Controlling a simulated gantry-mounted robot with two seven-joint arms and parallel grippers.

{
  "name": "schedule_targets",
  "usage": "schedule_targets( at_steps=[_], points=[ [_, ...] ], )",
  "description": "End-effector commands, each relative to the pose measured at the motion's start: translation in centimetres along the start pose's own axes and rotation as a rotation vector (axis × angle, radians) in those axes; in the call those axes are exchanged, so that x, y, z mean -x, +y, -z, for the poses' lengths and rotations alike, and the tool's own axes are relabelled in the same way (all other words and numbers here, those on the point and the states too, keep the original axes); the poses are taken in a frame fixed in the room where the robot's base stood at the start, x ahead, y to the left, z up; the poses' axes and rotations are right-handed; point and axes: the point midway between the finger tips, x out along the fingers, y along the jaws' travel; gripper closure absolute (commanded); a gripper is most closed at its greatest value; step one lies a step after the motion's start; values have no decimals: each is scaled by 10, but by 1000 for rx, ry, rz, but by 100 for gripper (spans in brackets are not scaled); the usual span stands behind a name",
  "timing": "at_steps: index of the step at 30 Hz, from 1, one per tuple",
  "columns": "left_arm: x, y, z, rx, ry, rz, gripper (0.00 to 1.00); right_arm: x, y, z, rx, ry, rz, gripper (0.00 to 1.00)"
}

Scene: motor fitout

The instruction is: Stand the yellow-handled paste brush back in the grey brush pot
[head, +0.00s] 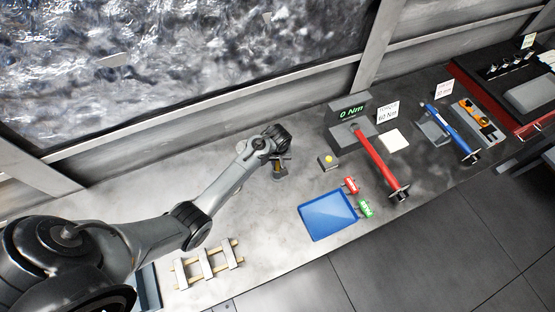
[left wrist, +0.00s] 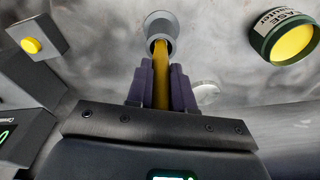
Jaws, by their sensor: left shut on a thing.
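My left gripper (left wrist: 161,72) is shut on the yellow handle of the paste brush (left wrist: 161,92). The grey brush pot (left wrist: 160,22) is just beyond the fingertips in the left wrist view, and the far part of the brush lines up with its round mouth. I cannot tell how deep the brush is in the pot, as its far end is lost in shadow there. In the head view my left gripper (head: 281,158) is over the back middle of the bench, small and dark against the pot. My right gripper is not in view.
A small box with a yellow button (head: 328,160) stands right of my left gripper. A green grease tin with yellow paste (left wrist: 290,40) is close by. A blue tray (head: 328,216), red and green pieces, a red torque wrench (head: 380,162) and a wooden rack (head: 207,264) lie farther off.

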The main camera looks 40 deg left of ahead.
Motion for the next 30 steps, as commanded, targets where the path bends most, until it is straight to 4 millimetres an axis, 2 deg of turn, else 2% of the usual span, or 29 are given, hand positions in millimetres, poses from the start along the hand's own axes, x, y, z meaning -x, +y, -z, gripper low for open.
schedule_targets(
  at_steps=[9, 10, 15, 25, 30],
  points=[
    [0, 0, 0, 0, 0, 0, 100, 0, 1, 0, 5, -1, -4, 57],
    [0, 0, 0, 0, 0, 0, 74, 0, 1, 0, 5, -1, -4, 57],
    [0, 0, 0, 0, 0, 0, 49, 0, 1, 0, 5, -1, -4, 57],
    [2, 0, 0, 0, 0, 0, 49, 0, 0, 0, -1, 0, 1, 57],
    [16, 1, 0, -1, 1, -2, 49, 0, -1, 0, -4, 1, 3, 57]
  ],
)
